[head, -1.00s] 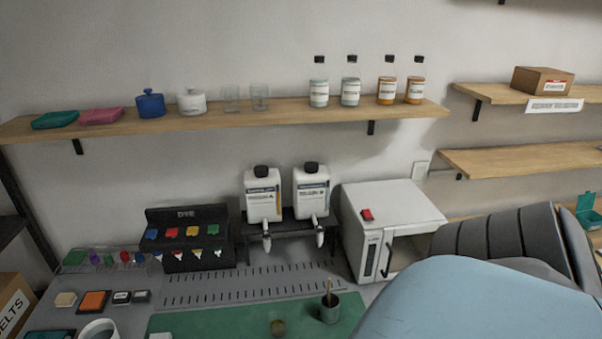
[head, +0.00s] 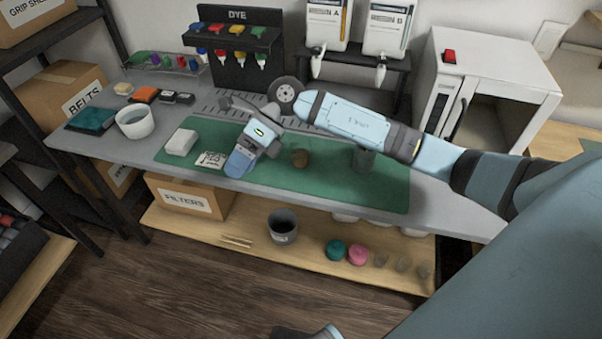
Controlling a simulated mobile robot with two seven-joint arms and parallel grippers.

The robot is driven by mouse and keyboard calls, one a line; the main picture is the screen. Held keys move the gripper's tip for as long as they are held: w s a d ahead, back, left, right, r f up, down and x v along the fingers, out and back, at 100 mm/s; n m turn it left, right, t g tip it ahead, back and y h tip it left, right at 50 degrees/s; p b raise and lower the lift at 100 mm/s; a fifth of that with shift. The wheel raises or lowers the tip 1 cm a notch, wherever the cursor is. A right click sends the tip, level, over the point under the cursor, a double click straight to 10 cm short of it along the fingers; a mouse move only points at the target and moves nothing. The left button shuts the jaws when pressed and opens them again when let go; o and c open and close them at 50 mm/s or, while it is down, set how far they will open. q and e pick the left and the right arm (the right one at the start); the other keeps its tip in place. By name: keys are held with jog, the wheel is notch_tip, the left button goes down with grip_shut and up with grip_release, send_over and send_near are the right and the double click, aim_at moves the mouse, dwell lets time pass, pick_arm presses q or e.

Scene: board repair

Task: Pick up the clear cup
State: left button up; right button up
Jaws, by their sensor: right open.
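Small clear cups (head: 402,264) stand in a short row on the low shelf under the bench, right of a pink round item; they are faint and dim. My right arm reaches in from the right over the bench. My left gripper does not show. The high wall shelf is out of view now.
The bench holds a green mat (head: 330,181), a white bowl (head: 135,122), a dye rack (head: 234,58) and a white oven (head: 484,85). A grey cup (head: 364,160) is partly behind my arm. The low shelf (head: 190,232) also holds a dark pot (head: 282,226) and a filters box (head: 188,197).

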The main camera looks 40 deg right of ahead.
jog(key=w+d+f+t+h+b, duration=0.15)
jog(key=w+d+h+b, duration=0.35)
jog(key=d, duration=0.5)
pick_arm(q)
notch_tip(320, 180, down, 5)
pick_arm(e)
jog(key=r+h, duration=0.2)
jog(key=h, duration=0.3)
send_over(300, 152)
jog(key=w, duration=0.2)
jog(key=f, duration=0.2)
jog(key=f+b, duration=0.1)
jog(key=f, duration=0.2)
jog(key=d+f+b, duration=0.1)
jog(key=f, duration=0.1)
jog(key=shift+w+d+f, duration=0.1)
jog(key=shift+f, duration=1.05)
jog(key=f, duration=0.1)
jog(key=f+b, duration=0.1)
jog(key=shift+d+f, duration=0.2)
jog(key=shift+f, duration=0.9)
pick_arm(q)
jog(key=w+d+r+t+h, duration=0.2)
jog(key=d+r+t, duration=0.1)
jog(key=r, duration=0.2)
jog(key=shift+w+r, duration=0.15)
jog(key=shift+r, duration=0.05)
pick_arm(e)
jog(key=c, duration=1)
